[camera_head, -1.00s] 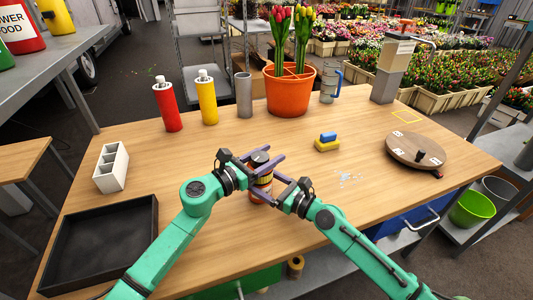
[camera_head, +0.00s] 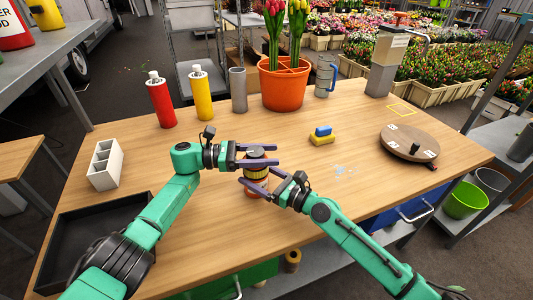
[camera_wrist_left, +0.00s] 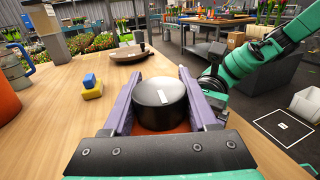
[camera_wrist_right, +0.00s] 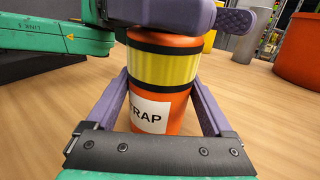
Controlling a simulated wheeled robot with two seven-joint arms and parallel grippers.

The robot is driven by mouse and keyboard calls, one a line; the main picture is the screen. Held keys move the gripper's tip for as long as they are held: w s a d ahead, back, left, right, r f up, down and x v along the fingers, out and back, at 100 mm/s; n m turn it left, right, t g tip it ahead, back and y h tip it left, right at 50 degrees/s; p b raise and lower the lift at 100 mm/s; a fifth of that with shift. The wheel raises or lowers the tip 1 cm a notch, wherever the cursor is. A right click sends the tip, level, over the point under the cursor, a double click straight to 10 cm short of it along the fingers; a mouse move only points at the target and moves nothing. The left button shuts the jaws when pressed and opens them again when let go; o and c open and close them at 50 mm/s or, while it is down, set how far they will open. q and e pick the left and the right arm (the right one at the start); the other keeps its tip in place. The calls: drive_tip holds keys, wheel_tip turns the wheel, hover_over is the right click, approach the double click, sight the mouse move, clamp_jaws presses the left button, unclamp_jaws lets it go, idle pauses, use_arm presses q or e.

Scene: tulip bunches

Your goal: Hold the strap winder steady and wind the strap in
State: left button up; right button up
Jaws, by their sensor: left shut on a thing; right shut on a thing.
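The strap winder (camera_head: 257,171) stands upright on the table. It is an orange cylinder with a yellow band and a black knob on top. My left gripper (camera_head: 262,156) is shut on the black knob, which shows a white mark in the left wrist view (camera_wrist_left: 160,100). My right gripper (camera_head: 256,186) is shut around the winder's orange body lower down. In the right wrist view, the body (camera_wrist_right: 165,75) sits between the fingers with part of a white label reading "RAP" in sight. The left gripper's fingers cross above it there. I cannot see any loose strap.
A black tray (camera_head: 47,218) and a white divided holder (camera_head: 106,163) are at the left. Red (camera_head: 160,102) and yellow (camera_head: 204,99) bottles, a grey cylinder and an orange tulip pot (camera_head: 286,86) stand behind. A sponge stack (camera_head: 322,137) and a round turntable (camera_head: 408,145) lie right.

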drive_tip(key=shift+s+a, duration=0.1)
drive_tip(key=shift+a, duration=0.05)
use_arm(q)
drive_tip(key=o, duration=1.4)
drive_tip(key=shift+a, duration=0.1)
drive_tip(key=shift+a, duration=0.1)
drive_tip(key=a, duration=1.2)
drive_tip(key=shift+w, duration=0.15)
drive_tip(key=shift+d, duration=0.1)
use_arm(e)
drive_tip(key=o, duration=1.5)
drive_tip(key=shift+o, duration=0.2)
